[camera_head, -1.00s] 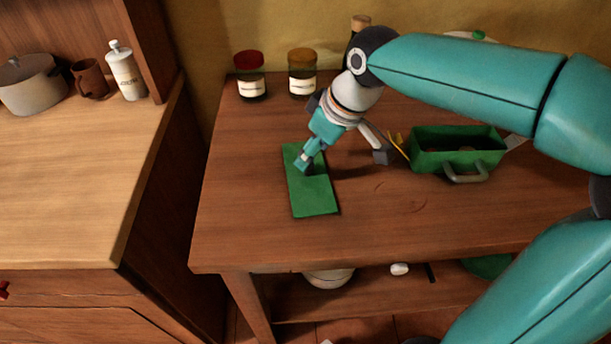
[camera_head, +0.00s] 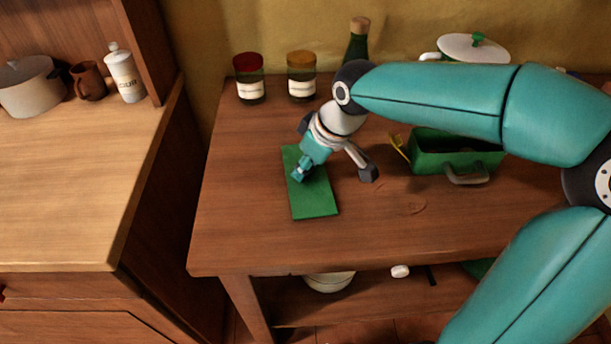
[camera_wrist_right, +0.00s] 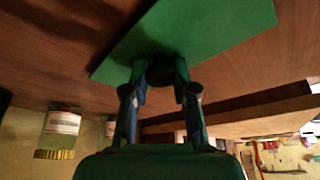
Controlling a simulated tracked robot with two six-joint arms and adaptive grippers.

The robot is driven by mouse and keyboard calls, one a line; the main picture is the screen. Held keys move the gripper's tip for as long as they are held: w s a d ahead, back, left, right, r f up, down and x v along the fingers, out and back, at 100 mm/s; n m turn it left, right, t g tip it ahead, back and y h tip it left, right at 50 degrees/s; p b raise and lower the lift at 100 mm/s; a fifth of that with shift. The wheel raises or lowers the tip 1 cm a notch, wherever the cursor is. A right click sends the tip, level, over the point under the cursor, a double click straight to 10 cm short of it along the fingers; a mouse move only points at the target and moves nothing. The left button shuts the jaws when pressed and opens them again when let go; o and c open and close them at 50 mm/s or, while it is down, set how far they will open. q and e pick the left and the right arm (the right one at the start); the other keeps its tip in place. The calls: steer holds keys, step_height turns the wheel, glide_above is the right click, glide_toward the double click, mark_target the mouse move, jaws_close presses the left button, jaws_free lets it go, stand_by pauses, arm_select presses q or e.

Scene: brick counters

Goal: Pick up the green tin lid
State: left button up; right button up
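The green tin lid (camera_head: 318,200) is a flat rectangle lying on the wooden table, left of the green tin (camera_head: 450,160). My right gripper (camera_head: 299,173) points down at the lid's upper left part and covers some of it. In the right wrist view the lid (camera_wrist_right: 215,30) lies beyond the fingertips of the right gripper (camera_wrist_right: 160,72). The fingertips stand apart, with a small dark shape between them at the lid. I cannot tell whether they press on it. My left gripper is not in view.
Two jars, one red-topped (camera_head: 249,78) and one brown-topped (camera_head: 301,75), stand at the back with a green bottle (camera_head: 358,42). A white-lidded pot (camera_head: 472,47) is behind the tin. The table's front is clear. A counter (camera_head: 75,190) is on the left.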

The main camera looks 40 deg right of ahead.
steer(key=shift+s+f, duration=0.1)
steer(key=shift+f, duration=0.1)
jaws_close()
steer(key=shift+r, duration=0.1)
